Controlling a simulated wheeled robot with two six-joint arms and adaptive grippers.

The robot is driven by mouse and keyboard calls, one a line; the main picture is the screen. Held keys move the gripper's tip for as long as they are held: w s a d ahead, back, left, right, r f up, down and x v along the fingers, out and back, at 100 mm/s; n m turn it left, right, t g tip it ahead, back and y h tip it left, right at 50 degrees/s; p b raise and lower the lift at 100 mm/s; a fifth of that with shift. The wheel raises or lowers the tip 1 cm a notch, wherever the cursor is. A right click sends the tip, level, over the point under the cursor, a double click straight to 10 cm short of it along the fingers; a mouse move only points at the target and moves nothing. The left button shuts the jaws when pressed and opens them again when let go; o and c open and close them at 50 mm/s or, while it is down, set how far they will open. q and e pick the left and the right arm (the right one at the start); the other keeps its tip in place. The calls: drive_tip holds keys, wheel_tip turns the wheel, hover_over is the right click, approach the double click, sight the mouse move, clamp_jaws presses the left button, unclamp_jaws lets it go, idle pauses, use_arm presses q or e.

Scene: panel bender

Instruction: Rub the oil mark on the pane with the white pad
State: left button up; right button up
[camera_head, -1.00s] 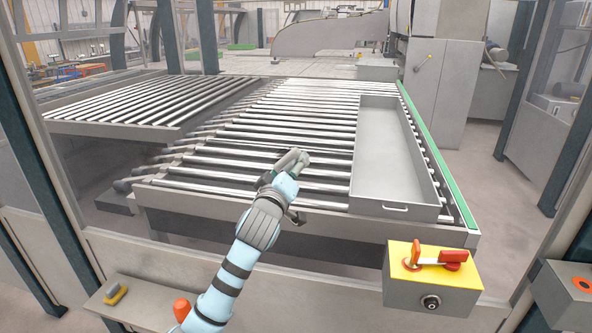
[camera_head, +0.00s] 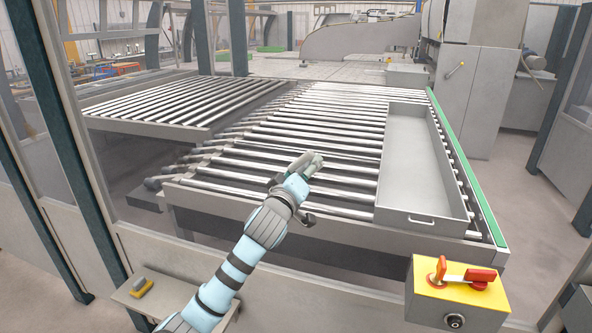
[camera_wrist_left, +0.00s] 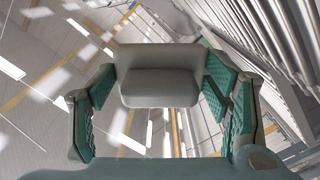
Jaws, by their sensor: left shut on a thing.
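My left gripper (camera_head: 300,172) is in the middle of the head view, its arm coming up from the lower left. It is shut on the white pad (camera_head: 310,160), whose pale block also shows between the green-lined fingers in the left wrist view (camera_wrist_left: 158,78). The clear pane stands in a fence between dark posts and above a grey bottom rail (camera_head: 350,272). The gripper appears in front of the roller table seen through the pane. I cannot make out the oil mark, nor whether the pad touches the pane. My right gripper is out of view.
A grey box with a yellow top and red handles (camera_head: 456,290) is on the rail at lower right. A yellow and grey block (camera_head: 141,287) lies on a small ledge at lower left. Behind the pane are the roller table and a grey tray (camera_head: 420,215).

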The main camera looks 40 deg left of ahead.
use_arm(q)
drive_tip(key=d, duration=0.1)
drive_tip(key=w+d, duration=0.1)
drive_tip(key=d, duration=0.2)
drive_tip(key=shift+w+d+p, duration=0.3)
drive_tip(key=shift+p, duration=0.1)
drive_tip(key=shift+w+d, duration=0.2)
drive_tip(key=shift+d, duration=0.4)
drive_tip(key=shift+s, duration=0.35)
drive_tip(key=p, duration=0.2)
approach(330, 169)
drive_tip(key=shift+w, duration=0.1)
